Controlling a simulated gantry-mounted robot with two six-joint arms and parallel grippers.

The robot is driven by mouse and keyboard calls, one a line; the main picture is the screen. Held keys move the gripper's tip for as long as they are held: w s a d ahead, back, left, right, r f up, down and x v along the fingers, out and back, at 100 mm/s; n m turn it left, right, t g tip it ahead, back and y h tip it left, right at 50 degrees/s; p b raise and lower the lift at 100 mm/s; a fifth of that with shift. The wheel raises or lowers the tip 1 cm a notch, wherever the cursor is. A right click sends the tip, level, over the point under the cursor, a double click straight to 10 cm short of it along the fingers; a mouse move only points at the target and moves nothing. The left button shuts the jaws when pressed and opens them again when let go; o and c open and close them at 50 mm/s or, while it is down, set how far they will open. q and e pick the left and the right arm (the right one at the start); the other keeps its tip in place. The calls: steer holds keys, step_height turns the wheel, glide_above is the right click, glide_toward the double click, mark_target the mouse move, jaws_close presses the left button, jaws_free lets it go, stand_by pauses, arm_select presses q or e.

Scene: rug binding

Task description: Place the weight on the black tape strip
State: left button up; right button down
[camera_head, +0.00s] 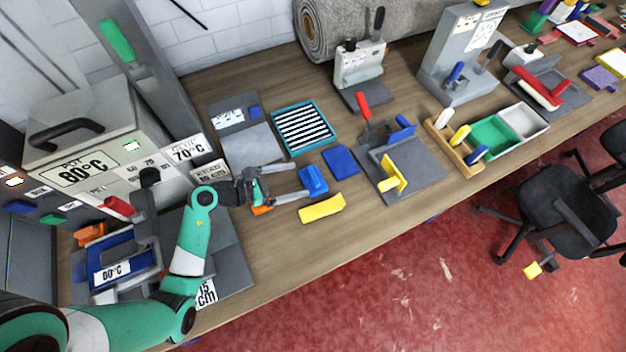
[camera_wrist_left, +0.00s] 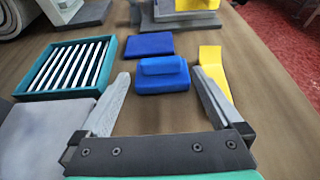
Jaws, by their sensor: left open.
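A blue block with a raised top grip (camera_head: 314,181), which looks like the weight, sits on the wooden table; it also shows in the left wrist view (camera_wrist_left: 162,82). My left gripper (camera_head: 305,181) is open, with its fingertips (camera_wrist_left: 160,76) on either side of the block's near part. I cannot tell whether they touch it. A teal tray (camera_head: 279,137) holds several black and white strips, just behind the block; it also shows in the left wrist view (camera_wrist_left: 60,91). I cannot tell which dark strip is the black tape strip. My right gripper is not in view.
A flat blue pad (camera_head: 341,161) lies right of the block. A yellow piece (camera_head: 322,208) lies in front of it. A grey plate with a yellow bracket (camera_head: 392,176) stands further right. An 80°C box machine (camera_head: 85,150) stands left. Bare table lies along the front edge.

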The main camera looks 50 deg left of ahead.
mark_target(310, 176)
arm_select(q)
steer(key=b+x, duration=0.1)
steer(key=x, duration=0.3)
steer(key=shift+w+d+f, duration=0.2)
steer(key=shift+w, duration=0.3)
steer(key=shift+c, duration=0.3)
jaws_close()
